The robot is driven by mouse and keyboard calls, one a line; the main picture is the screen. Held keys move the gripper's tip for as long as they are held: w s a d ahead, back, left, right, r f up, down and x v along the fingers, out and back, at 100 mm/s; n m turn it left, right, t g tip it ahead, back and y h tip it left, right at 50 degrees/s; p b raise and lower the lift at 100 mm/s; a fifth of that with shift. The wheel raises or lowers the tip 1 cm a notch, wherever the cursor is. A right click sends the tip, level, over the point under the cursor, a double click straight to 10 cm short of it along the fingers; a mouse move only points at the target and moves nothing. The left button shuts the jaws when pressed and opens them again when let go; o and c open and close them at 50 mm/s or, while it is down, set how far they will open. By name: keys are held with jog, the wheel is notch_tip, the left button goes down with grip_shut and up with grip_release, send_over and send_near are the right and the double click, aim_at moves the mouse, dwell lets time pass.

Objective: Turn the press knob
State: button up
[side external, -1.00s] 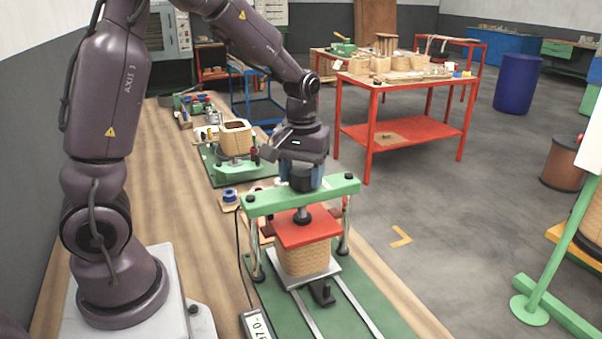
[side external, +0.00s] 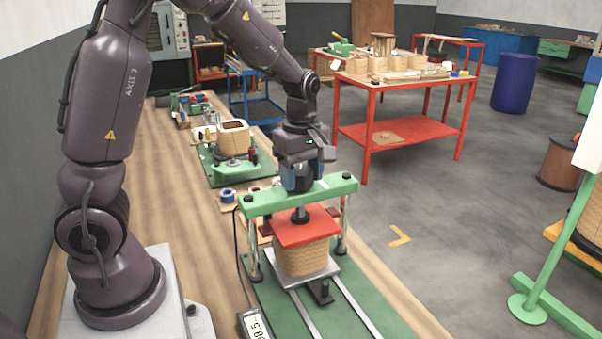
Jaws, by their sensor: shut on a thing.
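The press has a green crossbar (side external: 258,204) on two metal posts, with a red pressure plate (side external: 300,228) under it. The plate sits on a tan wound coil (side external: 302,257), which stands on a light base plate. The dark press knob (side external: 299,184) is above the crossbar, mostly hidden by my fingers. My gripper (side external: 300,181) points down over the crossbar and is shut on the knob, with blue finger parts beside it. A small digital display (side external: 258,326) at the lower left edge of the press reads about 98.5, partly cut off.
Another coil on a green fixture (side external: 230,165) stands farther back on the wooden bench (side external: 140,180). Blue and white rings (side external: 228,195) lie left of the press. A red table (side external: 400,90) with coils stands beyond.

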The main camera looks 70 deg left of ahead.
jog(key=n, duration=0.5)
jog(key=shift+w+a+n, duration=0.1)
jog(key=shift+n, duration=0.2)
jog(key=n, duration=0.5)
jog(key=shift+a, duration=0.1)
jog(key=n, duration=0.6)
jog(key=shift+w+a, duration=0.1)
jog(key=n, duration=0.5)
jog(key=shift+a, duration=0.1)
jog(key=shift+n, duration=0.3)
jog(key=o, duration=0.9)
jog(key=shift+r, duration=0.1)
